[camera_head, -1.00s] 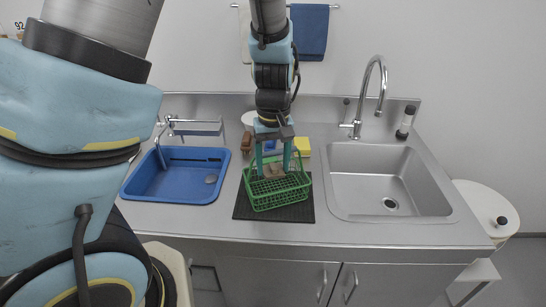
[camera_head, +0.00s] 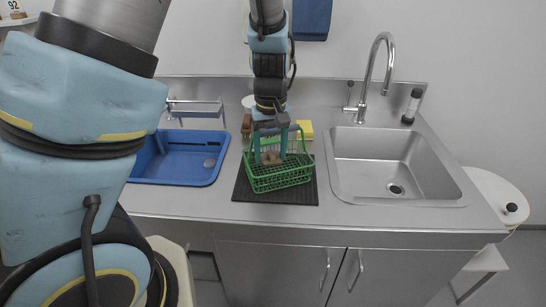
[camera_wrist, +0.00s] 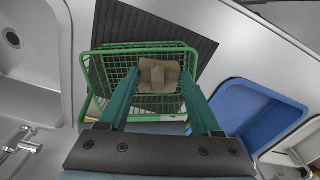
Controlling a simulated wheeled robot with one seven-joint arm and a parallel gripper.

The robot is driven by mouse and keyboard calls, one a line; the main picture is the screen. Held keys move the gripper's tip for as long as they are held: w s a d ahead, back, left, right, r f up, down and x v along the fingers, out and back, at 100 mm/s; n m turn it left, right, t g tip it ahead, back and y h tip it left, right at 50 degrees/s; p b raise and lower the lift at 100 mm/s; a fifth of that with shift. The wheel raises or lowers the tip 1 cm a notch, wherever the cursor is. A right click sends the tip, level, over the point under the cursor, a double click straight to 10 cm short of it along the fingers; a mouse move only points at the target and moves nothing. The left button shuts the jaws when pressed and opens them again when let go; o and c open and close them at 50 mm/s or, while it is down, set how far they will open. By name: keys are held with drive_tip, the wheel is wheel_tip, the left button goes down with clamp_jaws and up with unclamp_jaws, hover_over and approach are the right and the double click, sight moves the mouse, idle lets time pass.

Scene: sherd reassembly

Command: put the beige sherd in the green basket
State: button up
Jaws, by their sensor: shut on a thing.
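The green wire basket (camera_head: 281,182) stands on a dark ribbed mat by the sink. My gripper (camera_head: 270,159) points down at the basket, with its teal fingers shut on the beige sherd (camera_head: 270,158). In the wrist view the sherd (camera_wrist: 158,76) sits between the fingertips (camera_wrist: 159,77), brownish and blocky, over the basket's mesh (camera_wrist: 112,68). The sherd appears within the basket's outline near its left part. I cannot tell whether it touches the basket floor.
A blue tub (camera_head: 178,167) with a small grey thing in it lies left of the basket. A steel sink (camera_head: 392,165) with a tall tap (camera_head: 388,66) is on the right. A yellow block (camera_head: 306,131) and a brown thing (camera_head: 246,127) stand behind the basket.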

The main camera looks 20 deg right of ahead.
drive_tip(key=shift+w+f, duration=0.15)
drive_tip(key=shift+w, duration=0.25)
drive_tip(key=shift+f+b, duration=0.3)
drive_tip(key=shift+b, duration=0.1)
drive_tip(key=shift+f+b, duration=1.25)
drive_tip(key=shift+f, duration=0.65)
drive_tip(key=shift+s+a+f+b, duration=0.2)
drive_tip(key=shift+f+b, duration=0.25)
drive_tip(key=shift+f, duration=0.15)
drive_tip(key=shift+s+a+f+b, duration=0.1)
drive_tip(key=shift+s+f+b, duration=0.1)
drive_tip(key=shift+f+b, duration=0.3)
drive_tip(key=shift+f, duration=0.15)
drive_tip(key=o, duration=1.5)
drive_tip(key=shift+w+d+r+p, duration=0.1)
drive_tip(key=shift+w+r+p, duration=0.05)
drive_tip(key=shift+r+p, duration=0.75)
drive_tip(key=shift+w+d+r+p, duration=0.1)
drive_tip(key=shift+r+p, duration=0.75)
drive_tip(key=shift+r, duration=0.05)
drive_tip(key=shift+w+d+r+p, duration=0.1)
drive_tip(key=shift+w+r+p, duration=0.05)
drive_tip(key=shift+r+p, duration=0.75)
